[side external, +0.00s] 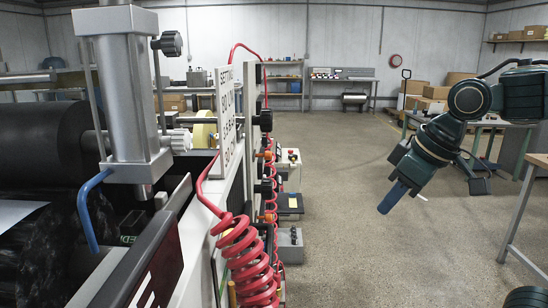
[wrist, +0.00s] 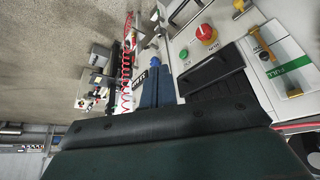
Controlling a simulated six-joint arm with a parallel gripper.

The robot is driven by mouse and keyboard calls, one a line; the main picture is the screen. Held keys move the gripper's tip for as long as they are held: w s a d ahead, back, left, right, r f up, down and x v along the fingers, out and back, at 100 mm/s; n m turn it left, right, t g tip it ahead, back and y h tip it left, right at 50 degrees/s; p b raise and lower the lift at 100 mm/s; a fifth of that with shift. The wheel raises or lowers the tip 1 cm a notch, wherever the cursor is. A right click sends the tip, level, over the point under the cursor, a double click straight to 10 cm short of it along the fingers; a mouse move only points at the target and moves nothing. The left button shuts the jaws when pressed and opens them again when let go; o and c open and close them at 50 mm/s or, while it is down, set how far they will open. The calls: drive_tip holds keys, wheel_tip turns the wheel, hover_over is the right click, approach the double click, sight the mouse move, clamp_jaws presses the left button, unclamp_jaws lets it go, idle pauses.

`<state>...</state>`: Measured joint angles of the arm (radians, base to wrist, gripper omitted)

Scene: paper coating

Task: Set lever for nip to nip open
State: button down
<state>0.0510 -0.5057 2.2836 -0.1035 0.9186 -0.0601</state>
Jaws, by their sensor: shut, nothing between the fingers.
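My gripper (side external: 385,207) hangs at the right in the side view, blue fingers pointing down and left, well apart from the machine across open floor. In the wrist view my gripper (wrist: 154,68) has its blue fingers together and empty. Small orange levers (side external: 266,154) show edge-on along the machine's side in the side view. A yellow-orange lever (wrist: 262,48) sits on a pale panel in the wrist view, by a green label. Another yellow one (wrist: 239,8) is at the top edge. I cannot tell which lever is for the nip, nor its setting.
A red coiled hose (side external: 247,262) hangs along the machine's near side. Bare floor (side external: 345,180) lies between machine and arm.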

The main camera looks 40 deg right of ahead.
sight(265, 276)
drive_tip(key=w+d+f+n+g+y, duration=0.1)
drive_tip(key=w+d+f+n, duration=0.15)
drive_tip(key=w, duration=1.05)
drive_tip(key=w+d+f+n+g+y, duration=0.1)
drive_tip(key=w+d+f+n, duration=0.15)
drive_tip(key=w, duration=1.15)
drive_tip(key=w+d+f, duration=0.3)
drive_tip(key=f, duration=0.5)
drive_tip(key=w+d+f+n+g+y, duration=0.1)
drive_tip(key=w+d+f, duration=0.2)
drive_tip(key=f, duration=0.6)
drive_tip(key=w+d+f+n+y, duration=0.1)
drive_tip(key=w+d+f, duration=0.3)
drive_tip(key=f, duration=0.4)
drive_tip(key=shift+w+f, duration=0.35)
drive_tip(key=shift+w, duration=0.4)
drive_tip(key=shift+a, duration=0.1)
drive_tip(key=s+x, duration=0.2)
drive_tip(key=x, duration=1.1)
drive_tip(key=shift+a+f, duration=0.35)
drive_tip(key=shift+a, duration=0.05)
drive_tip(key=shift+w, duration=0.15)
